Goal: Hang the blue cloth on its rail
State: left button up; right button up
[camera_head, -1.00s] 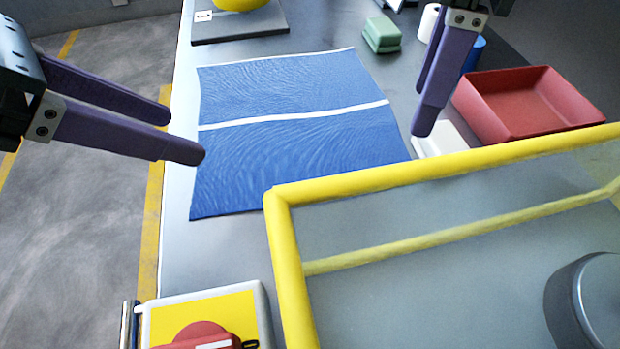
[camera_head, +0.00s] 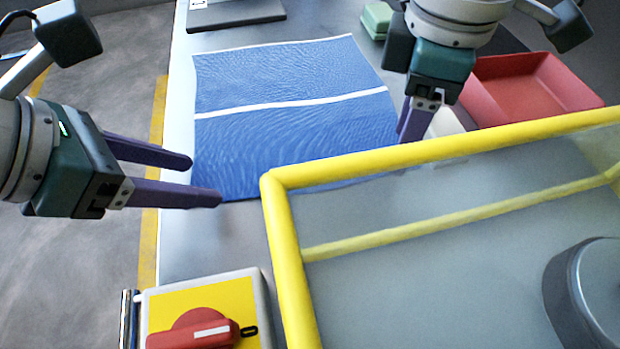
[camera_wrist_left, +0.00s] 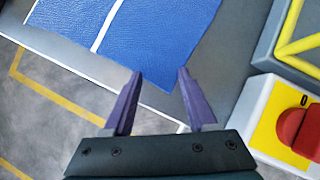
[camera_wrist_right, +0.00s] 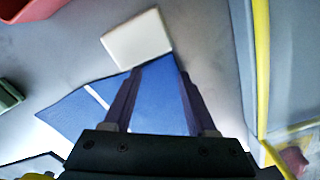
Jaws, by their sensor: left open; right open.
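The blue cloth (camera_head: 290,122), with a white stripe across its middle and a white far edge, lies spread on the grey table. My left gripper (camera_head: 206,180) is open at the cloth's near left corner. In the left wrist view, the cloth (camera_wrist_left: 160,40) has that corner showing between the fingers (camera_wrist_left: 160,72). My right gripper (camera_head: 408,138) is open by the near right corner. In the right wrist view, the cloth (camera_wrist_right: 160,100) shows between its fingers (camera_wrist_right: 161,72). I cannot tell either gripper's height above the cloth. No rail is clearly recognisable.
A yellow-framed clear guard (camera_head: 283,240) stands close in front of the cloth. A box with a red switch (camera_head: 200,330) is at the near left. A red tray (camera_head: 530,90), a white block (camera_wrist_right: 137,40) and a green block (camera_head: 376,20) are on the right side.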

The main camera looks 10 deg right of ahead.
pick_arm(q)
jog(key=shift+f, duration=0.3)
pick_arm(e)
jog(key=shift+f, duration=0.25)
pick_arm(q)
jog(key=shift+r, duration=0.15)
pick_arm(e)
jog(key=shift+r, duration=0.1)
pick_arm(q)
jog(key=shift+c, duration=0.5)
pick_arm(e)
jog(key=shift+c, duration=0.6)
pick_arm(q)
grip_shut()
pick_arm(e)
grip_shut()
jog(key=shift+d, duration=0.1)
